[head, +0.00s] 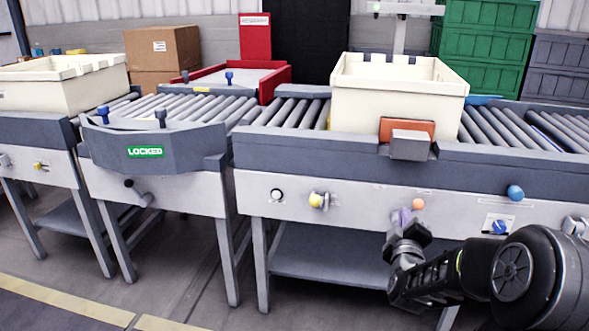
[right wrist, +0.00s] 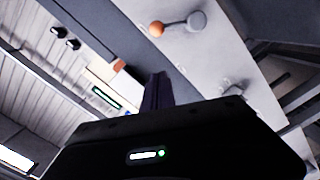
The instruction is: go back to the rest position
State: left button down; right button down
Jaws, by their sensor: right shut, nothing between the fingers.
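My right gripper (head: 404,222) comes in from the lower right in the head view. It is shut and empty, in front of the right conveyor's pale front panel (head: 350,196). Its fingertips are close to an orange knob (head: 418,203) on that panel; I cannot tell whether they touch. In the right wrist view the dark fingers (right wrist: 157,92) show together above the black gripper body, and the orange knob (right wrist: 156,29) is above them, apart in the picture. My left gripper is not in view.
A cream tote (head: 398,97) stands on the right conveyor rollers, behind an orange-and-grey stop (head: 407,138). A curved section marked LOCKED (head: 146,152) and another cream tote (head: 60,86) are left. A yellow knob (head: 316,200) and blue knob (head: 515,192) protrude from the panel. Floor is clear at lower left.

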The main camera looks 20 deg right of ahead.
jog(key=s+a+f+m+g+y, duration=0.1)
jog(key=a+f+m+g+y, duration=0.7)
jog(key=a+f, duration=1.75)
jog(key=s+a+f+n+g+y, duration=0.15)
jog(key=s+a+f+y, duration=0.25)
jog(key=s+a+f, duration=0.55)
jog(key=s+a+f+n+g+y, duration=0.1)
jog(key=s+a+f+g+y, duration=0.2)
jog(key=s+a+f, duration=0.65)
jog(key=s+a+r+p, duration=0.1)
jog(key=a+r+p, duration=0.1)
jog(key=r+p, duration=1.2)
jog(key=s+a+r+p, duration=0.1)
jog(key=s+r+p, duration=0.1)
jog(key=r+p, duration=1.1)
notch_tip(320, 180, up, 3)
jog(key=shift+s+a+r+y+p, duration=0.15)
jog(key=shift+a+y+p, duration=0.15)
jog(key=shift+a+p, duration=0.1)
